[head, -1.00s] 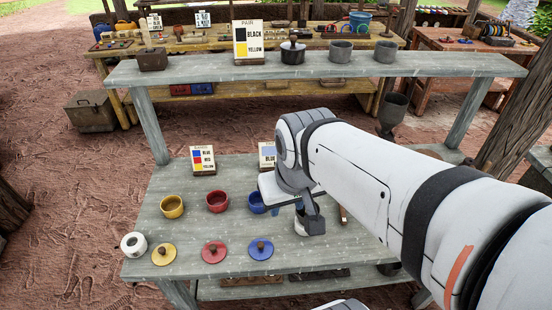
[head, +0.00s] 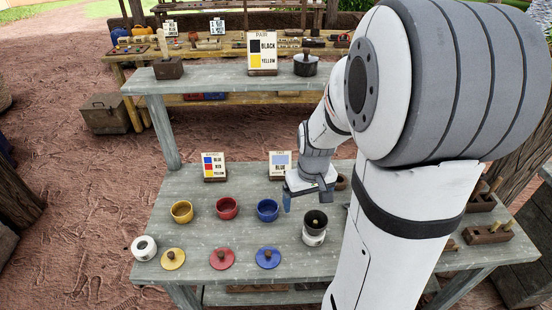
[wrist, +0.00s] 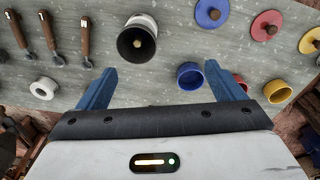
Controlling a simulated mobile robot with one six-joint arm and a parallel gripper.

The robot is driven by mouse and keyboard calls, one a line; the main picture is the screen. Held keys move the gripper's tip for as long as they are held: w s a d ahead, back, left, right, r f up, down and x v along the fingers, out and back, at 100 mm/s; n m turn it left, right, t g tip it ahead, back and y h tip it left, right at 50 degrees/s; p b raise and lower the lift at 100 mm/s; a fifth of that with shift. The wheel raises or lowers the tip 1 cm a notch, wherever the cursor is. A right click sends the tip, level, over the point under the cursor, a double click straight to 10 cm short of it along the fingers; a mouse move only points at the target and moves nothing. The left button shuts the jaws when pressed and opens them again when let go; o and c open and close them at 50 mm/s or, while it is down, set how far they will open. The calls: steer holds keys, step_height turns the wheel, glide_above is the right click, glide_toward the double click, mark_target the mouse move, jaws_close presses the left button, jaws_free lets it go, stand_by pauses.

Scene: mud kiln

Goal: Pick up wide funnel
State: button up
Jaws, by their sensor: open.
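The wide funnel (head: 316,220) appears to be the dark cone seated mouth-up in a white round holder (head: 314,238) on the lower grey bench. In the wrist view the dark funnel (wrist: 136,44) shows its round mouth, with a small light spot inside, left of centre beyond the fingers. My gripper (head: 305,197) is over the bench, behind the funnel and slightly left of it in the head view.
Yellow (head: 182,212), red (head: 227,208) and blue (head: 268,210) pots stand left of the funnel, with knobbed lids in front. A white ring-like jar (head: 144,248) is at the left edge. Wooden-handled tools (wrist: 84,38) lie beside the funnel. A raised shelf (head: 215,78) stands behind.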

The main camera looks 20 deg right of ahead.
steer(key=g, duration=0.1)
glide_above(315, 221)
step_height(315, 221, down, 8)
steer(key=shift+s+p, duration=0.15)
steer(key=shift+p, duration=0.15)
steer(key=shift+f+p, duration=0.8)
steer(key=shift+f, duration=3.05)
steer(key=c, duration=0.8)
steer(key=shift+r, duration=0.1)
